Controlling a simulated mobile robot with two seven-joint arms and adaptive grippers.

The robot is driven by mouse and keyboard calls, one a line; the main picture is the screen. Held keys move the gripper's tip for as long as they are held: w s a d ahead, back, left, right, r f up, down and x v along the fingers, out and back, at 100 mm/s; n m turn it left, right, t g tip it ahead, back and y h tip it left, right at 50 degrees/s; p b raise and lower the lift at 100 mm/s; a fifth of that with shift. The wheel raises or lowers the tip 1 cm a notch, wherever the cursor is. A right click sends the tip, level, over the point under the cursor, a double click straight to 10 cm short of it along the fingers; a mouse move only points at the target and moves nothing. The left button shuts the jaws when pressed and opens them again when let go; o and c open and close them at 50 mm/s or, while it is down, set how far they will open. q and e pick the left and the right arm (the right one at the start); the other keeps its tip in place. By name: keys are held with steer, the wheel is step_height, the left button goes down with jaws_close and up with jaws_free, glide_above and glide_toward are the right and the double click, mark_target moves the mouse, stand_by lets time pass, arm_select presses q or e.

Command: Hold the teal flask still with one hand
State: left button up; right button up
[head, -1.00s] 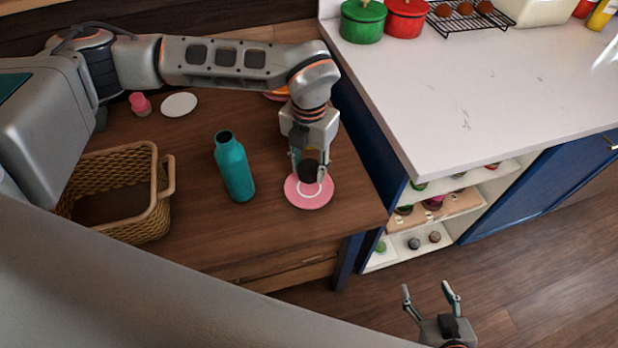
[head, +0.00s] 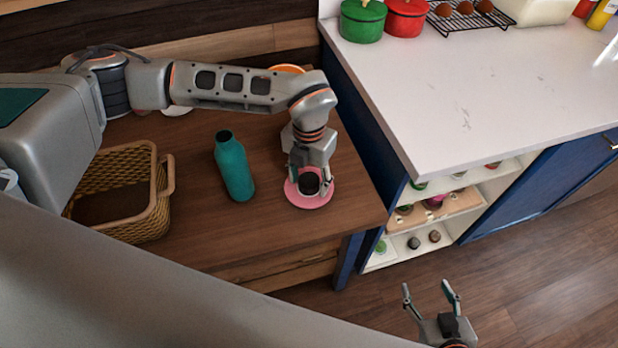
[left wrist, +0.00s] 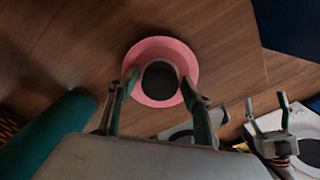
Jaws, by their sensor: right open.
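The teal flask (head: 235,168) stands upright on the wooden table, its dark mouth at the top. It also shows in the left wrist view (left wrist: 48,132) at the lower left. My left gripper (head: 309,190) is to its right, apart from it, pointing down over a pink saucer (head: 325,198). A dark round piece (head: 308,183) sits on the saucer between the fingers. In the left wrist view the fingers lie on either side of this dark piece (left wrist: 160,82), with gaps showing. My right gripper (head: 432,298) is open and empty above the floor, far from the flask.
A wicker basket (head: 163,200) stands left of the flask. My left arm spans behind the flask, partly covering a white disc (head: 177,111) and an orange item (head: 288,69). A white counter (head: 480,100) with red and green pots is at the right. Table in front of the flask is clear.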

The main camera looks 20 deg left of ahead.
mark_target(309, 180)
arm_select(q)
steer(key=shift+r, duration=0.1)
step_height(309, 180, up, 12)
stand_by(0.7)
steer(key=shift+r, duration=0.1)
